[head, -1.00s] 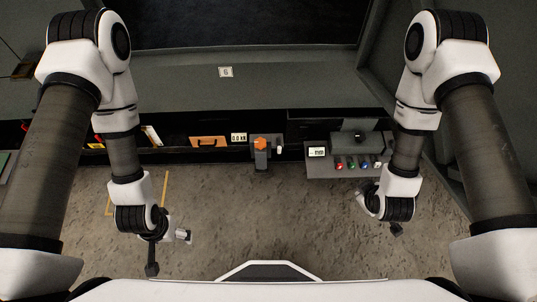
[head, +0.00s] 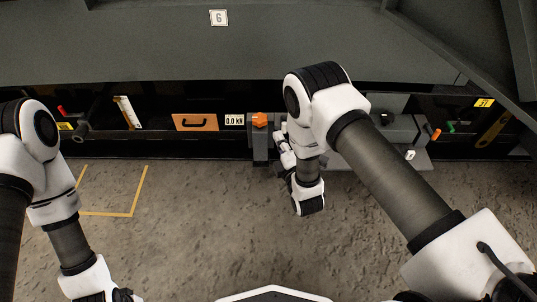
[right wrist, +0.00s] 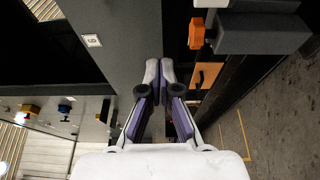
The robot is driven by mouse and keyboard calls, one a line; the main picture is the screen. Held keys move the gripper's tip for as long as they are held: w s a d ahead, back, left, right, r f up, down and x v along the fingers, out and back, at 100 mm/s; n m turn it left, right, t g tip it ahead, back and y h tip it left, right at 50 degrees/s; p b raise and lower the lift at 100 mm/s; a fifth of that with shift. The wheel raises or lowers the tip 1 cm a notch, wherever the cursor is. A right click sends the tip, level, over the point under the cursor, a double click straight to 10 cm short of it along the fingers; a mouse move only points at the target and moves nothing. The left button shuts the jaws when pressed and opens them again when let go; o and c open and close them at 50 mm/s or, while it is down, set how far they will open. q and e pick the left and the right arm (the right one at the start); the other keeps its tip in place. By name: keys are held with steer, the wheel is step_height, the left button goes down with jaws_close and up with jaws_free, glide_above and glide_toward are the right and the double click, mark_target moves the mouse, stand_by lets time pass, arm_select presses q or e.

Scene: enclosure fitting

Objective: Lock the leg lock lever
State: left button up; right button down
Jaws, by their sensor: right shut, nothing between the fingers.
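An orange knob-like part (head: 259,120) sits on a grey block (head: 261,148) at the middle of the low black bay; it also shows at the top of the right wrist view (right wrist: 197,33). I cannot tell whether this is the leg lock lever. An orange-ended lever (head: 436,134) and a green one (head: 451,127) stand to the right, and a red-ended one (head: 62,110) to the left. My right gripper (head: 281,132) is just right of the orange knob, apart from it in the right wrist view. Its fingers (right wrist: 159,70) are shut and empty.
An orange panel with a handle (head: 196,122) and a small display (head: 234,120) lie left of the block. A grey box (head: 385,150) stands behind my right arm. The grey wall with a "6" plate (head: 219,18) rises above. The front floor (head: 200,240) is clear.

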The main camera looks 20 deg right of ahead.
arm_select(q)
step_height(320, 180, down, 5)
steer(key=b, duration=0.3)
steer(key=shift+f, duration=0.2)
arm_select(e)
step_height(320, 180, down, 6)
steer(key=shift+s+a, duration=0.25)
steer(key=shift+a, duration=0.05)
steer(key=shift+f, duration=0.1)
steer(key=w+b, duration=0.6)
steer(key=w, duration=0.4)
arm_select(q)
step_height(320, 180, down, 7)
steer(key=b, duration=0.1)
steer(key=shift+w, duration=0.3)
arm_select(e)
steer(key=d, duration=0.1)
steer(key=s+d, duration=0.1)
steer(key=d, duration=0.1)
steer(key=shift+s+d, duration=0.1)
steer(key=shift+d, duration=0.05)
arm_select(q)
steer(key=shift+a, duration=0.1)
